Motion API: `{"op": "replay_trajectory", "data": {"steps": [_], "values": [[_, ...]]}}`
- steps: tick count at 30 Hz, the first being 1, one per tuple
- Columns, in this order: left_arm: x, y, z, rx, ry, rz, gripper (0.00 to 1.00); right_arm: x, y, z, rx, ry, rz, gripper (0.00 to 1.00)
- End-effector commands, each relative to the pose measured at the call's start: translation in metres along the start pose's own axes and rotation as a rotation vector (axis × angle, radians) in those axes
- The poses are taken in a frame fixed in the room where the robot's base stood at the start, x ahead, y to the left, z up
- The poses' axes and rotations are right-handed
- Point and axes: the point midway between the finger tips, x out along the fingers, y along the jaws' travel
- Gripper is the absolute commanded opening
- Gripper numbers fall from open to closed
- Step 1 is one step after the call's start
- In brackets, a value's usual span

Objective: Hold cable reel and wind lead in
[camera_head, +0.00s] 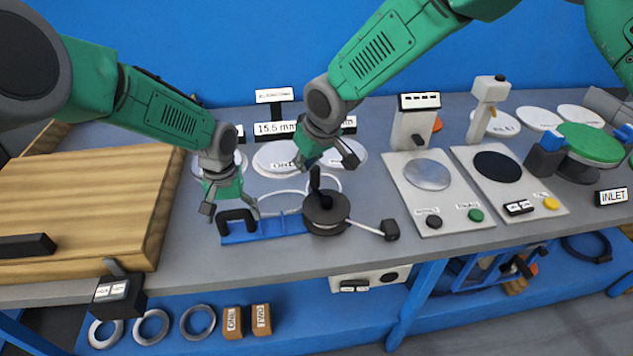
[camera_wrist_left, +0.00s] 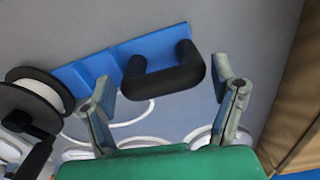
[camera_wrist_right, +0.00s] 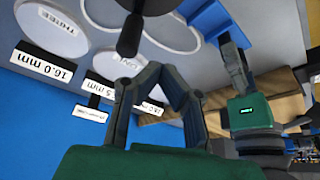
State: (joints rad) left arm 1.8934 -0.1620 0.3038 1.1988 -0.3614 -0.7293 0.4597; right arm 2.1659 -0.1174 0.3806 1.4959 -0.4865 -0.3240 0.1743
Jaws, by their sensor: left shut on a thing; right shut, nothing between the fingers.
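The cable reel is a black drum (camera_head: 326,216) on a blue base (camera_head: 268,228) on the grey bench. A black grip handle (camera_head: 237,217) stands at the base's left end; it also shows in the left wrist view (camera_wrist_left: 165,78). My left gripper (camera_head: 230,208) is shut on this handle, its fingers at the handle's two ends. A black crank knob (camera_head: 315,180) rises from the drum. My right gripper (camera_head: 323,160) is shut and empty just above the knob, apart from it in the right wrist view. A white lead runs right from the drum to a black plug (camera_head: 391,229).
White discs (camera_head: 275,157) and pale loops lie behind the reel. Two grey test units (camera_head: 433,190) stand to the right, wooden boards (camera_head: 85,205) to the left. The bench's front edge is close to the reel. Rings and blocks lie on the blue shelf below.

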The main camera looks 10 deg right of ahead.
Motion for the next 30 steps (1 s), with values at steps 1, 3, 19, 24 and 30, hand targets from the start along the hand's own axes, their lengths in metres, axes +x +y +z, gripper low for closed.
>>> {"op": "replay_trajectory", "data": {"steps": [1, 3, 19, 24, 30], "values": [[0.004, 0.001, 0.004, 0.005, -0.01, -0.001, 0.28, 0.004, 0.0, 0.002, 0.0, -0.001, 0.0, 0.0], [0.004, 0.001, 0.004, 0.005, -0.01, -0.001, 0.28, 0.008, 0.0, 0.004, 0.0, -0.001, -0.001, 0.0], [0.004, 0.001, 0.004, 0.005, -0.009, -0.001, 0.28, 0.037, 0.0, 0.016, 0.0, -0.002, -0.001, 0.0], [0.004, 0.001, 0.004, 0.005, -0.009, -0.001, 0.28, 0.044, 0.0, 0.019, 0.0, 0.0, 0.0, 0.0], [0.004, 0.001, 0.004, 0.005, -0.009, -0.001, 0.28, 0.046, 0.0, 0.019, 0.0, 0.001, 0.0, 0.0]]}}
